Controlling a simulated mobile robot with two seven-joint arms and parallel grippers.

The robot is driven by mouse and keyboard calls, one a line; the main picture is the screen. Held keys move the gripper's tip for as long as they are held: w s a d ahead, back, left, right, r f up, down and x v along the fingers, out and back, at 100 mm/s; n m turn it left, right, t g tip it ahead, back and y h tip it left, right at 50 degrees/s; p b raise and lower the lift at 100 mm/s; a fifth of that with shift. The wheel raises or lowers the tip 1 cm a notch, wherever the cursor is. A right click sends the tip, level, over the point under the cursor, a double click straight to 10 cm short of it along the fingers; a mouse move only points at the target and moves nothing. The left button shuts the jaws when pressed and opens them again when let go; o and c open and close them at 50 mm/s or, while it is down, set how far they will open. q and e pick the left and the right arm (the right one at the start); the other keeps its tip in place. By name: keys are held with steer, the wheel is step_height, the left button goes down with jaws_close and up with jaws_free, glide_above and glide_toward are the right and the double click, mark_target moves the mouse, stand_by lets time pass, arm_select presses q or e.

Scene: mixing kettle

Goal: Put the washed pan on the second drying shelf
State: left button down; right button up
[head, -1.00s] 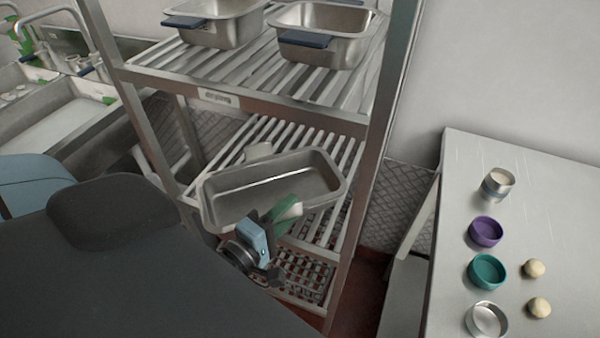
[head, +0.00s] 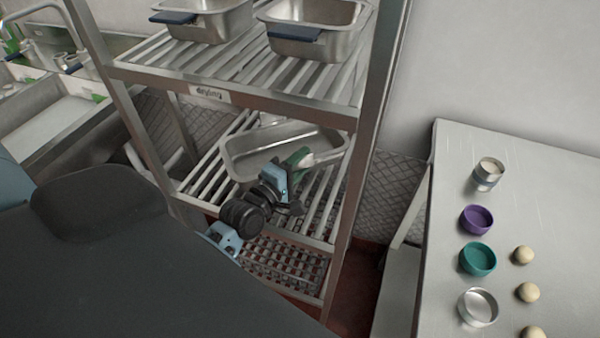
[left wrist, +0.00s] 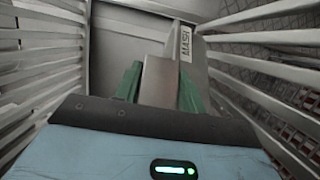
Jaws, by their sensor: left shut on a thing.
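The washed pan (head: 250,155) is a grey metal rectangular pan, inside the rack over the slatted shelf (head: 318,215) below the one labelled "drying". I cannot tell whether its base touches the slats. My left gripper (head: 302,158), with green fingers, is shut on the pan's handle at its front side. My right gripper is not in view.
Two pans with blue handles (head: 205,20) (head: 308,28) stand on the shelf above. A rack post (head: 362,150) stands right of the held pan. At right, a table (head: 540,190) holds several bowls and dough balls. A sink (head: 55,125) is at left.

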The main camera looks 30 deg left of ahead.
arm_select(q)
step_height(320, 180, down, 3)
steer(key=shift+f, duration=0.15)
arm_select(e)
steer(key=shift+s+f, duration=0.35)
arm_select(q)
steer(key=shift+f+b, duration=0.15)
steer(key=shift+b, duration=0.15)
steer(key=c, duration=0.8)
jaws_free()
steer(key=shift+s+f, duration=0.1)
steer(key=shift+c, duration=0.2)
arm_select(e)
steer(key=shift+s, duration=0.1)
